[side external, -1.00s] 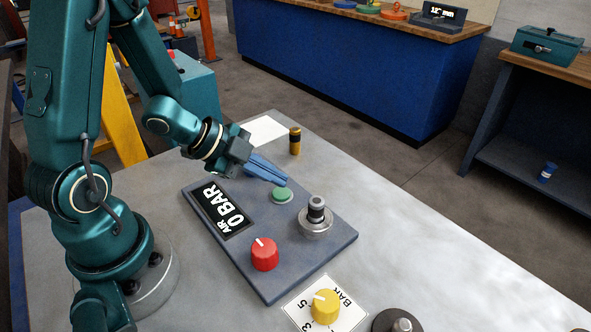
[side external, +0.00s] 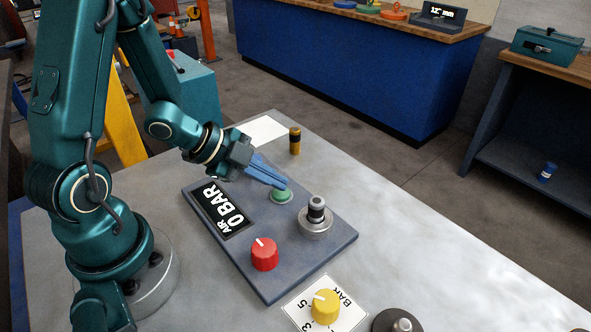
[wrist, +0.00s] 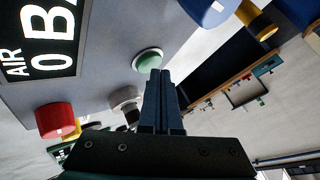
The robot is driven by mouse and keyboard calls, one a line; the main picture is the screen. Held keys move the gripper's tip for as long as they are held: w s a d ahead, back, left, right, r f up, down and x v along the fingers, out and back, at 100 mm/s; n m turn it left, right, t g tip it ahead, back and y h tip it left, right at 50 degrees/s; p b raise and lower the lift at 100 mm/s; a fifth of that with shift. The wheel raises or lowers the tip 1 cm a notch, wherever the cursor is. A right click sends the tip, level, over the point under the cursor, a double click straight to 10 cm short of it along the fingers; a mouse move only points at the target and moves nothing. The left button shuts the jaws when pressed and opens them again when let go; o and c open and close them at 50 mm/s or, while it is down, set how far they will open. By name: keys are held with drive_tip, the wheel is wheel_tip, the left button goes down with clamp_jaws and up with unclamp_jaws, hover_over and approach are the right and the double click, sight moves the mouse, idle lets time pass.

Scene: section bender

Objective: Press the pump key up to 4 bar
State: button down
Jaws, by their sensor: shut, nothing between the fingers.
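The green round pump key (side external: 281,195) sits on the dark grey panel (side external: 290,282); it also shows in the wrist view (wrist: 148,60). The display (side external: 224,209) on the panel reads "AIR 0 BAR". My gripper (side external: 284,185) is shut and empty, its blue fingers slanting down. The fingertips are at the upper edge of the green key in the side view; I cannot tell whether they touch it. In the wrist view the fingertips (wrist: 159,72) point at the key's lower edge.
A red knob (side external: 264,254) and a metal post (side external: 316,216) stand on the panel near the key. A yellow knob (side external: 325,306) sits on a white card in front. A black and amber cylinder (side external: 295,141) stands behind.

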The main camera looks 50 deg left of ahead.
sight(275, 193)
drive_tip(key=shift+f, duration=0.45)
idle(0.6)
drive_tip(key=shift+r, duration=0.9)
drive_tip(key=shift+r, duration=2.5)
drive_tip(key=shift+d, duration=0.1)
